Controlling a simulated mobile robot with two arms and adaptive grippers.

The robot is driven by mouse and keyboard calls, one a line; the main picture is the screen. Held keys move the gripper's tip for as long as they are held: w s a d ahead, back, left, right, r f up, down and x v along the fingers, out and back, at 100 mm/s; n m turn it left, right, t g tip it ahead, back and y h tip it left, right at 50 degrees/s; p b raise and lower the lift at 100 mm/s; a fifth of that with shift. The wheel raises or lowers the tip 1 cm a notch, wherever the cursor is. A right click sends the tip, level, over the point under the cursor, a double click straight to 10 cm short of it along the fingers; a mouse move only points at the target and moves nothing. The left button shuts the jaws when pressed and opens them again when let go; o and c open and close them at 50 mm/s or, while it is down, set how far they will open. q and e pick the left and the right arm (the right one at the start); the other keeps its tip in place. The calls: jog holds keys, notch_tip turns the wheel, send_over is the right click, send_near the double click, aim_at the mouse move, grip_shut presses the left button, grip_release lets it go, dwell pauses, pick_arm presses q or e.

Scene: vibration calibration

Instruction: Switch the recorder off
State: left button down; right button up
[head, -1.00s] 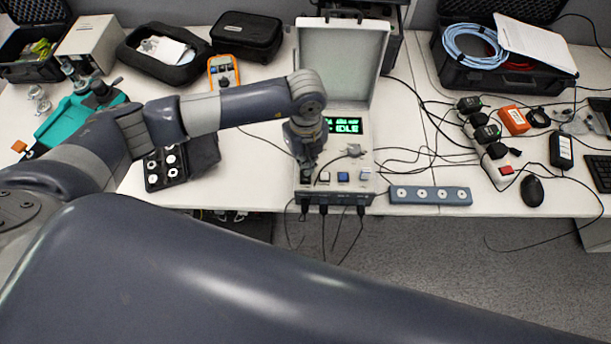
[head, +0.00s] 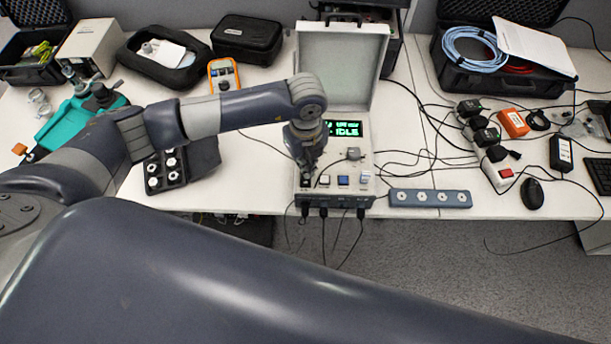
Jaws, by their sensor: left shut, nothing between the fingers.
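The recorder (head: 352,158) is a light case with its lid (head: 341,65) standing open at the back. Its green display (head: 346,129) is lit and reads "IDLE", partly hidden by my left wrist. A row of buttons lies along its front, among them a white one (head: 324,180), a blue one (head: 343,180) and another pale one (head: 364,179). My left gripper (head: 306,178) points down, shut and empty, over the left end of this row. It covers what is under it, and I cannot tell whether it touches. My right gripper is not in view.
Cables hang from the recorder's front edge and run right across the table. A grey strip with round sockets (head: 430,197) lies to its right, then a power strip (head: 497,168) and a mouse (head: 532,193). A black tray of white discs (head: 166,170) is at left.

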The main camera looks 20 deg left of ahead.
pick_arm(q)
jog(key=shift+f+b, duration=0.95)
jog(key=shift+f, duration=0.2)
dwell(0.7)
jog(key=shift+r, duration=0.1)
jog(key=shift+r+p, duration=2.5)
jog(key=shift+r, duration=0.95)
jog(key=shift+d, duration=0.1)
